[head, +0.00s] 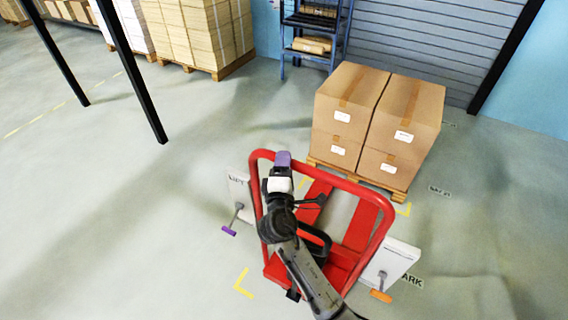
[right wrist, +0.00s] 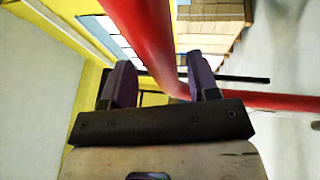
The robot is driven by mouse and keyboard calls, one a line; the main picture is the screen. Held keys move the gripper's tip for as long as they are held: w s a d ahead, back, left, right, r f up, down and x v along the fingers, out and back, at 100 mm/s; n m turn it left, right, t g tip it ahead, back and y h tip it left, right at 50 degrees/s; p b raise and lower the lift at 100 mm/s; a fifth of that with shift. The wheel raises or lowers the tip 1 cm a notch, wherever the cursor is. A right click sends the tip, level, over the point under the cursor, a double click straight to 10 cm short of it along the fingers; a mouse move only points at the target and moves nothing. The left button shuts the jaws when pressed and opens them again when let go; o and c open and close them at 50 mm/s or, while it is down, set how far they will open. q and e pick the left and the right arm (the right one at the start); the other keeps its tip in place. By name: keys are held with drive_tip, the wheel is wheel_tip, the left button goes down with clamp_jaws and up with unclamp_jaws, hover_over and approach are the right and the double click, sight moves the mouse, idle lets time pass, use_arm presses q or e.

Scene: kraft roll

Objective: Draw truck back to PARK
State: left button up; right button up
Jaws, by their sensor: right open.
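The red truck (head: 362,222) stands in the middle of the head view, with its tubular handle frame (head: 381,226) toward me. Its forks point to a pallet (head: 399,196) of brown cartons (head: 377,118); I cannot tell whether their tips are under it. My right gripper (head: 283,160) is at the upper left corner of the frame. In the right wrist view its purple fingers (right wrist: 162,82) are open, with the red tube (right wrist: 150,35) running between them; contact is unclear. The PARK floor label (head: 411,281) is partly hidden, near the truck's right side. My left gripper is out of view.
A white panel (head: 239,190) with a purple-handled lever (head: 229,231) stands left of the truck. Another white panel (head: 397,258) with an orange-handled lever (head: 381,296) stands right. Yellow corner marks (head: 243,285) lie on the floor. Black posts (head: 134,75) stand left; the left floor is clear.

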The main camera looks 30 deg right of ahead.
drive_tip(key=v, duration=1.3)
drive_tip(key=shift+s+a+b, duration=0.2)
drive_tip(key=shift+s+b, duration=0.1)
drive_tip(key=shift+b, duration=0.1)
drive_tip(key=shift+m, duration=0.3)
drive_tip(key=s+f+m+g+y, duration=0.6)
drive_tip(key=f+m+g+y, duration=0.1)
drive_tip(key=f+m+y, duration=0.35)
drive_tip(key=s+d+f+g+y, duration=0.1)
drive_tip(key=s+f+g, duration=0.15)
drive_tip(key=s, duration=0.45)
drive_tip(key=s+d+f+n+g, duration=0.15)
drive_tip(key=s+f, duration=0.25)
drive_tip(key=s, duration=0.4)
drive_tip(key=s+d+f+g+y, duration=0.1)
drive_tip(key=s+f+g, duration=0.15)
drive_tip(key=s, duration=0.45)
drive_tip(key=w+a+r+p+v, duration=0.1)
drive_tip(key=w+p+v, duration=0.2)
drive_tip(key=p+v, duration=1.2)
drive_tip(key=w+a+r+p+v, duration=0.1)
drive_tip(key=w+p+v, duration=0.3)
drive_tip(key=p+v, duration=1.2)
drive_tip(key=w+t+p, duration=0.1)
drive_tip(key=p, duration=0.1)
drive_tip(key=shift+r+p, duration=0.25)
drive_tip(key=shift+p, duration=0.15)
